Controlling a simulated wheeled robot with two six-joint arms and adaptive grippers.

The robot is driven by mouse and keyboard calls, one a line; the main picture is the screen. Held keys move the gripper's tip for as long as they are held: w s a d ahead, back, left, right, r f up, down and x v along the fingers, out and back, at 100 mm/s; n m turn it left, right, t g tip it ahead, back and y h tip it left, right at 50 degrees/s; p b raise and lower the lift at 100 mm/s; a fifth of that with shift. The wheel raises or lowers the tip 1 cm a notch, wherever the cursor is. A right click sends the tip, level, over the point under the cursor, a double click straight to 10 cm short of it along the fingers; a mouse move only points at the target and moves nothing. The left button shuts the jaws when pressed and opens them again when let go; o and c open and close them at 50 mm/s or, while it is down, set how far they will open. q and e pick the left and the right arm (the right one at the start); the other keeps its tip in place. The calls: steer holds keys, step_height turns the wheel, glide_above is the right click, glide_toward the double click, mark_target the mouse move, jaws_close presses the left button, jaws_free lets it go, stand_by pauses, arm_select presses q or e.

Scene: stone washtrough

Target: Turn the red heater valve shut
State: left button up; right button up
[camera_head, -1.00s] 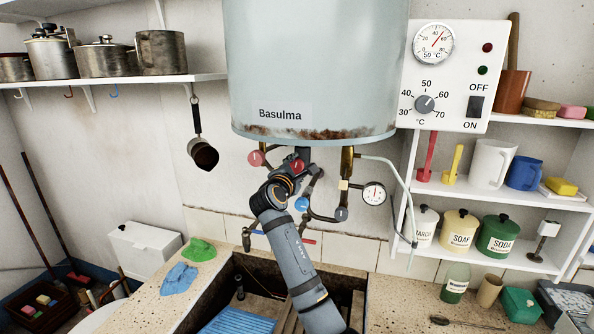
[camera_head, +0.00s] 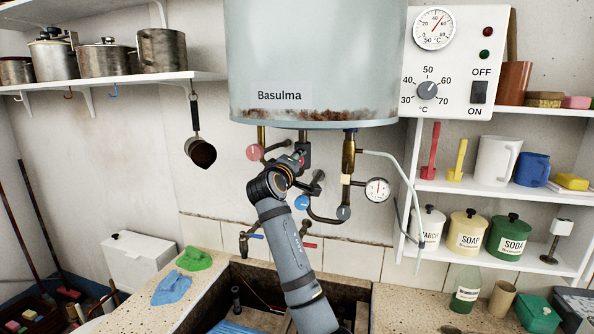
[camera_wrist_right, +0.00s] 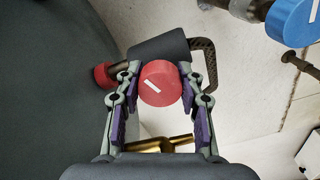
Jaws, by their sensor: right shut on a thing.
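The water heater (camera_head: 315,60) is a pale tank marked "Basulma" on the wall, with pipes and valves under it. My right gripper (camera_wrist_right: 160,85) is shut on a round red valve knob (camera_wrist_right: 159,84) with a white line, which slants in the right wrist view. In the head view my right gripper (camera_head: 297,160) is under the tank and hides most of that knob. Another round red knob (camera_head: 254,152) sits just left of it. A blue knob (camera_head: 302,202) is below it and also shows in the right wrist view (camera_wrist_right: 293,22). My left gripper is out of view.
A brass fitting (camera_head: 349,155), a pressure gauge (camera_head: 377,190) and a pale hose (camera_head: 398,172) are right of my gripper. Taps (camera_head: 250,238) stick out below, over the stone trough (camera_head: 215,294). A control panel (camera_head: 458,62) hangs at the right.

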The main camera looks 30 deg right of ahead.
steer(key=m+b, duration=0.2)
steer(key=shift+f+m, duration=0.15)
steer(key=shift+m, duration=0.25)
steer(key=shift+m+b, duration=0.35)
steer(key=shift+m, duration=0.25)
steer(key=shift+r, duration=0.2)
steer(key=o, duration=1.2)
steer(key=shift+a, duration=0.15)
steer(key=v, duration=1.2)
